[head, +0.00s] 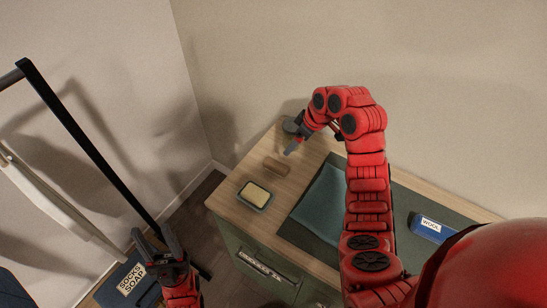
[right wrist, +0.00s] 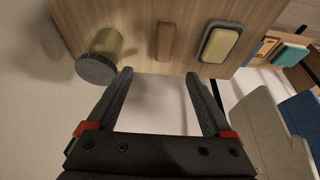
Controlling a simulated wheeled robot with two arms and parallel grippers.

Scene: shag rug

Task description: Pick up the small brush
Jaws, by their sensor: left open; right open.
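A small brown wooden block-shaped thing, which looks like the small brush (head: 276,166), lies on the wooden cabinet top to the left of the green mat; no bristles can be made out. It also shows in the right wrist view (right wrist: 165,42), beyond the gap between the fingers. My right gripper (right wrist: 158,75) is open and empty, off the cabinet's edge in that view and apart from the brush. In the head view it is behind the brush, near the jar. My left gripper (head: 153,231) is open and empty, low at the left, away from the cabinet top.
A soap dish (head: 246,201) with pale soap stands beside the brush. A lidded jar (right wrist: 100,55) stands on its other side. A folded teal cloth (head: 322,203) lies on the mat. A blue WOOL box (head: 430,229) is at right. A SOCKS SOAP box (head: 131,279) and a black rail (head: 85,143) are at left.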

